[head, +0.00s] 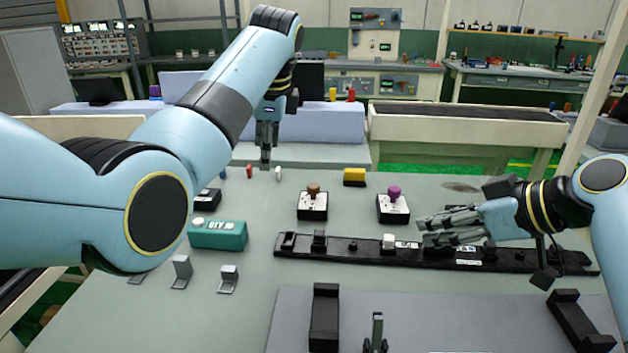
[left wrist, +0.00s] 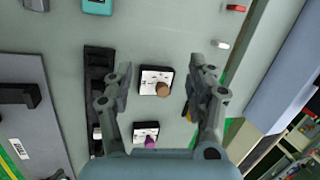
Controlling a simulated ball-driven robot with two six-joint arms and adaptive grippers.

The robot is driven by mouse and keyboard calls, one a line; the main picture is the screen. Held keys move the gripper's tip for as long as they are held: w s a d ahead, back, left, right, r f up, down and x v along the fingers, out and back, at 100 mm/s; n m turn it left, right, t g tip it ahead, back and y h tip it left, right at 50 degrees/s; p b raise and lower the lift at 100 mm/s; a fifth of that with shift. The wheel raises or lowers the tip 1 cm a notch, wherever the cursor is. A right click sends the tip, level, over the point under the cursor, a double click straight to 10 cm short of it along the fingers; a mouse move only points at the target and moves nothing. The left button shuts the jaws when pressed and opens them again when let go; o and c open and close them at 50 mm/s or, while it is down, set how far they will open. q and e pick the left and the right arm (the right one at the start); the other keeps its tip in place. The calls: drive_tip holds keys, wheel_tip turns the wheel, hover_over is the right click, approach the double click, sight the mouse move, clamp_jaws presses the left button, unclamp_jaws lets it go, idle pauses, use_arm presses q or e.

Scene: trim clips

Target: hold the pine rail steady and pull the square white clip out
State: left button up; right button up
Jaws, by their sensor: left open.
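A long rail (head: 345,252) lies across the table in the head view; it looks black, not pine-coloured. A square white clip (head: 388,241) sits on it near the middle, beside a pale label. My right gripper (head: 421,229) reaches in from the right with its fingers apart, just right of the clip and over or beside the rail; exact contact cannot be told. My left gripper (head: 265,164) points down above the far left of the table, away from the rail, open and empty. In the left wrist view its fingers (left wrist: 162,70) are spread, with part of the dark rail (left wrist: 98,75) to their left.
Two boxes with a brown knob (head: 313,190) and a purple knob (head: 394,194) stand behind the rail. A teal box (head: 218,235) and small metal brackets (head: 228,280) are at left. Black blocks (head: 324,318) stand on a grey mat in front. A yellow block (head: 355,176) is at the back.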

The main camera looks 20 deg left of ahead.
use_arm(q)
drive_tip(key=s+d+f+m+g+h, duration=0.1)
drive_tip(key=s+d+f, duration=0.15)
drive_tip(key=d, duration=0.35)
drive_tip(key=s+d+f+m+g+h, duration=0.1)
drive_tip(key=s+d+h, duration=0.15)
drive_tip(key=d, duration=0.25)
drive_tip(key=shift+y, duration=0.45)
wheel_tip(320, 180, down, 11)
drive_tip(key=shift+s+r, duration=0.1)
drive_tip(key=shift+r, duration=0.05)
